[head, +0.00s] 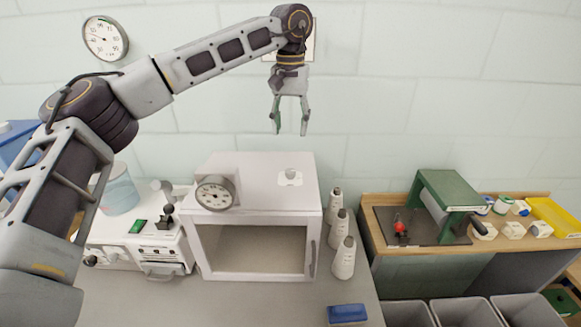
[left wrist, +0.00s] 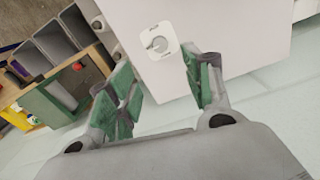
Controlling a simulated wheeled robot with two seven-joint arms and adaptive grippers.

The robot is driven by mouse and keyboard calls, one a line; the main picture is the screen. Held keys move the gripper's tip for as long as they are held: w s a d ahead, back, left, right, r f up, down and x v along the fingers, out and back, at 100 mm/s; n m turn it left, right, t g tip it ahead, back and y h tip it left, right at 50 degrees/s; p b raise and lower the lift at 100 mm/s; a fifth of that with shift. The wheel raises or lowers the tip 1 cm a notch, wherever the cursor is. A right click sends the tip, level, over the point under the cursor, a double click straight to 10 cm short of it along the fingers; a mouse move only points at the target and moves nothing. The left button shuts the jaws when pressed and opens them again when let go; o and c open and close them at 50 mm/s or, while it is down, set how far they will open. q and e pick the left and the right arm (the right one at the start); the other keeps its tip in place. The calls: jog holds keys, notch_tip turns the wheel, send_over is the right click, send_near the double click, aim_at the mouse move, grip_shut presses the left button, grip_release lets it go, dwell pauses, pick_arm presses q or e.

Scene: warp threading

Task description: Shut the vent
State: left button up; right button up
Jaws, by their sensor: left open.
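The vent is a small white square plate with a round knob (head: 290,177) on top of the white box oven (head: 255,165). In the left wrist view the vent knob (left wrist: 159,42) shows a pointer and small dark markings above and below it, too small to read. My left gripper (head: 290,120) hangs fingers down, open and empty, well above the vent and apart from it. My right gripper is in neither view.
A round dial gauge (head: 215,193) stands at the box's front left top edge. Several white cone bottles (head: 344,258) stand right of the box. A white machine (head: 135,240) stands left. A wooden bench (head: 375,215) with a green press is at right. The air above the box is clear.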

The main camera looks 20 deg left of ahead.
aim_at(290, 170)
pick_arm(q)
notch_tip(290, 170, down, 14)
jog(key=shift+r+p, duration=0.25)
jog(key=shift+p, duration=0.8)
jog(key=c, duration=1)
jog(key=shift+c, duration=0.2)
